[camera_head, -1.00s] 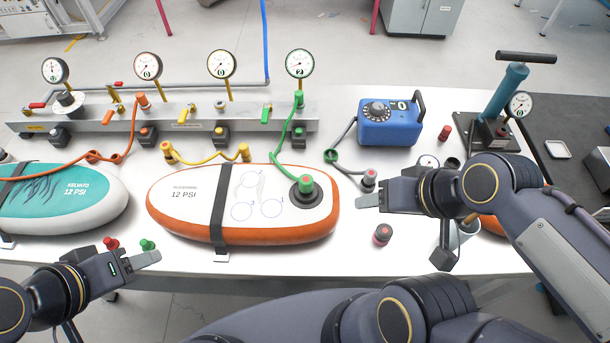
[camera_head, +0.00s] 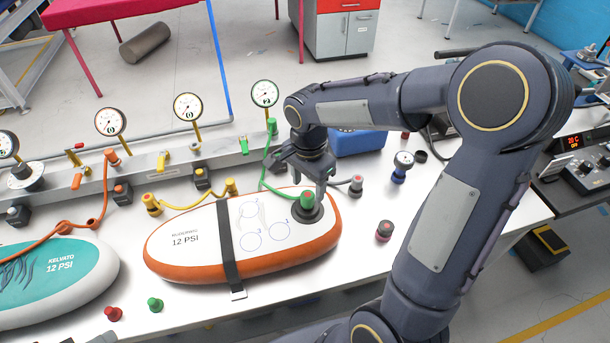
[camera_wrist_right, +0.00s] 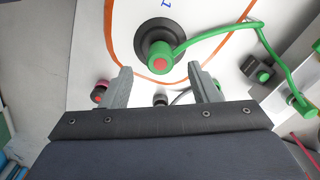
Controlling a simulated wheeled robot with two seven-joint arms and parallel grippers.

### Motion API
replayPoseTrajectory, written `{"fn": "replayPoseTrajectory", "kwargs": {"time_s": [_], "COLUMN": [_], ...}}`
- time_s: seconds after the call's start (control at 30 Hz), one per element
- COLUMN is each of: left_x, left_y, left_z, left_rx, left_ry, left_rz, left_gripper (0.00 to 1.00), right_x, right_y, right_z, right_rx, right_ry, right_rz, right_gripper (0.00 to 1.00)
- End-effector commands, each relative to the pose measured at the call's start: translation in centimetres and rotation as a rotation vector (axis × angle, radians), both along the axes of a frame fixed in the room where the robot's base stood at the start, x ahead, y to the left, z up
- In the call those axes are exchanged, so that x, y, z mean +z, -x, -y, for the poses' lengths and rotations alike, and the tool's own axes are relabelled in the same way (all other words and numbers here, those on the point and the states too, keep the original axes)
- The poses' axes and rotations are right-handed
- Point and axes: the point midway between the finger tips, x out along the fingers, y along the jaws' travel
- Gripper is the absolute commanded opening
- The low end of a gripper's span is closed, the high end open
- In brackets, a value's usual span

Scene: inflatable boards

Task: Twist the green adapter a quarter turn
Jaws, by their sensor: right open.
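The green adapter (camera_head: 307,200) sits upright in the dark round valve of the white board with an orange rim (camera_head: 190,269), at the board's right end. A green hose runs from it to the gauge rail. In the wrist view the adapter (camera_wrist_right: 161,50), with its red end, shows just beyond and between my right fingertips. My right gripper (camera_head: 304,190) is open, pointing down close over the adapter. Its fingers (camera_wrist_right: 160,70) stand apart with nothing held; contact cannot be told. Only a grey tip of my left gripper (camera_head: 104,337) shows at the bottom edge, its jaws unseen.
A dark strap (camera_head: 226,240) crosses the board. A grey-red plug (camera_head: 384,231) stands right of the board. A blue box (camera_head: 357,143) is behind my right arm. A teal board (camera_head: 85,277) lies left.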

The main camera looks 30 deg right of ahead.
Motion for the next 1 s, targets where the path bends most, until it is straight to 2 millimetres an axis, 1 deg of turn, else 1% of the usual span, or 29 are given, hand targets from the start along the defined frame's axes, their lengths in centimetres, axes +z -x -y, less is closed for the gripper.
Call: {"fn": "replayPoseTrajectory", "kwargs": {"time_s": [0.03, 0.1, 0.3, 0.43, 0.67, 0.77, 1.0], "left_x": [0.1, 0.2, 0.4, 0.4, 0.4, 0.4, 0.4], "left_y": [0.0, 0.0, 0.0, 0.0, 0.0, 0.0, 0.0], "left_z": [0.0, 0.0, 0.0, 0.0, 0.0, 0.0, 0.0], "left_rx": [0.0, 0.0, 0.0, 0.0, 0.0, 0.0, 0.0], "left_ry": [0.0, 0.0, 0.0, 0.0, 0.0, 0.0, 0.0], "left_rz": [0.0, 0.0, 0.0, 0.0, 0.0, 0.0, 0.0], "left_gripper": [0.51, 0.51, 0.51, 0.51, 0.51, 0.51, 0.51], "right_x": [-0.9, -2.0, -4.2, -4.8, -4.8, -4.8, -4.8], "right_y": [0.1, 0.1, 0.0, 0.0, 0.0, 0.0, 0.0], "right_z": [0.0, 0.0, 0.0, 0.0, 0.0, 0.0, 0.0], "right_rx": [0.0, 0.002, 0.001, 0.002, 0.002, 0.002, 0.002], "right_ry": [0.001, -0.001, 0.0, -0.001, -0.001, -0.001, -0.001], "right_rz": [-0.006, -0.005, -0.002, 0.0, 0.001, 0.001, 0.001], "right_gripper": [0.55, 0.55, 0.55, 0.55, 0.55, 0.44, 0.13]}}
